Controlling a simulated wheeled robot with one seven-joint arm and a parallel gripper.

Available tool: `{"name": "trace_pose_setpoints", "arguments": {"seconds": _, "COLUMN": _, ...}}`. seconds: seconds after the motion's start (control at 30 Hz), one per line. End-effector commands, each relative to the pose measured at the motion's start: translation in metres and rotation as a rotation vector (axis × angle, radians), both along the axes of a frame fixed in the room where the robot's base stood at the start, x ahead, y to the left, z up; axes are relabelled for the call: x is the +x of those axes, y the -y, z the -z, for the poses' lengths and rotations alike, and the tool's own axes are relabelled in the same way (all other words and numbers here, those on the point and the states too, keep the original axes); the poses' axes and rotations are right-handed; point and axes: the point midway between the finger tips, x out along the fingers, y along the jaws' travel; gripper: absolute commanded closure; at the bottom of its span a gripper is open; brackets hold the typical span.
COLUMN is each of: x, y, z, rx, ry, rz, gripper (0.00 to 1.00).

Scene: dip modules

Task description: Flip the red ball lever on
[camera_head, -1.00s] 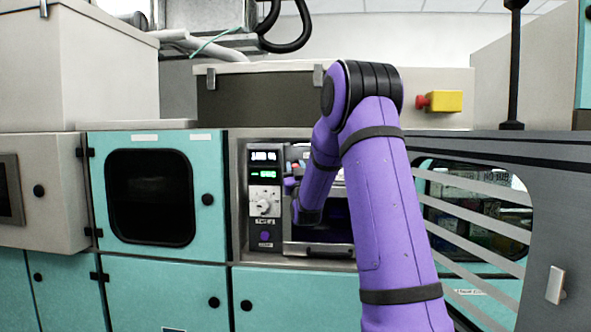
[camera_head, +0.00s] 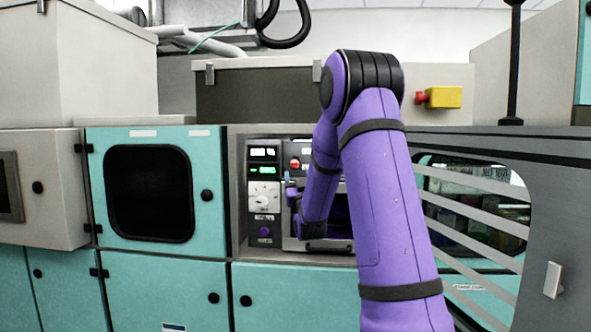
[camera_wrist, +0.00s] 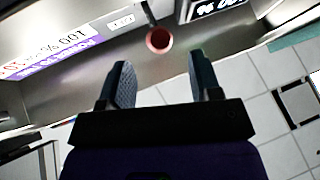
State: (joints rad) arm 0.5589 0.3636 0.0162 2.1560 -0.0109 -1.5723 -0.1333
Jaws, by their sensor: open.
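The red ball lever shows in the wrist view as a red ball (camera_wrist: 159,39) with a short dark stem above it, against a grey metal panel. In the head view, a small red knob (camera_head: 295,163) shows on the recessed panel just left of my arm and appears to be the same ball. My gripper (camera_wrist: 160,76) is open and empty in the wrist view. The ball lies beyond the fingertips, roughly centred between them and not touching either. In the head view my forearm hides most of the gripper.
Left of the lever are lit displays (camera_head: 262,169), a white dial (camera_head: 264,197) and a purple knob (camera_head: 264,231). A teal door with a dark window (camera_head: 149,195) lies farther left. A yellow box with a red button (camera_head: 443,97) sits upper right.

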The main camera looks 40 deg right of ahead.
Motion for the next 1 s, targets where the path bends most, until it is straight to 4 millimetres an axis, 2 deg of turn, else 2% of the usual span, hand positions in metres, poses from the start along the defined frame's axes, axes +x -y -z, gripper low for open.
{"name": "trace_pose_setpoints", "arguments": {"seconds": 0.1, "x": -0.015, "y": -0.009, "z": 0.013, "rx": 0.001, "ry": -0.002, "rz": -0.001, "gripper": 0.42}}
{"name": "trace_pose_setpoints", "arguments": {"seconds": 0.3, "x": -0.03, "y": -0.018, "z": 0.025, "rx": 0.001, "ry": -0.001, "rz": 0.0, "gripper": 0.42}}
{"name": "trace_pose_setpoints", "arguments": {"seconds": 0.67, "x": -0.034, "y": -0.02, "z": 0.028, "rx": 0.0, "ry": 0.0, "rz": 0.0, "gripper": 0.42}}
{"name": "trace_pose_setpoints", "arguments": {"seconds": 0.8, "x": -0.032, "y": -0.023, "z": 0.026, "rx": 0.007, "ry": -0.011, "rz": -0.006, "gripper": 0.72}}
{"name": "trace_pose_setpoints", "arguments": {"seconds": 0.9, "x": -0.028, "y": -0.033, "z": 0.019, "rx": 0.035, "ry": -0.051, "rz": -0.026, "gripper": 0.95}}
{"name": "trace_pose_setpoints", "arguments": {"seconds": 0.93, "x": -0.026, "y": -0.038, "z": 0.016, "rx": 0.049, "ry": -0.072, "rz": -0.035, "gripper": 1.0}}
{"name": "trace_pose_setpoints", "arguments": {"seconds": 1.0, "x": -0.023, "y": -0.051, "z": 0.009, "rx": 0.087, "ry": -0.13, "rz": -0.061, "gripper": 1.0}}
